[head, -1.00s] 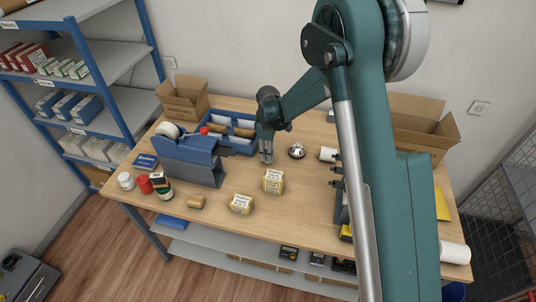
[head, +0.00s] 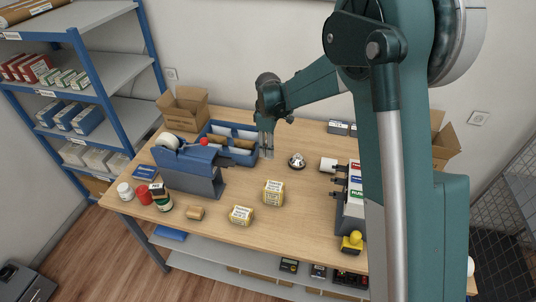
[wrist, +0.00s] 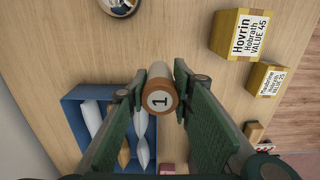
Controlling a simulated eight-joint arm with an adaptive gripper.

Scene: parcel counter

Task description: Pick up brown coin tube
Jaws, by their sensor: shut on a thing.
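My gripper (wrist: 158,85) is shut on a brown coin tube (wrist: 160,99), a short cylinder with a pale end marked "1" in the wrist view. The tube sits between the two fingertips with its marked end facing the wrist camera. In the head view my gripper (head: 267,148) points down over the table, between the blue tray (head: 206,131) and the silver bell (head: 297,161). The held tube is hard to make out there. The tray holds pale and brown rolls and also shows in the wrist view (wrist: 77,130).
Two labelled yellow-and-white boxes (head: 273,193) (head: 241,215) stand in the front middle. A rack (head: 350,195) stands right. Bare wood surrounds the bell.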

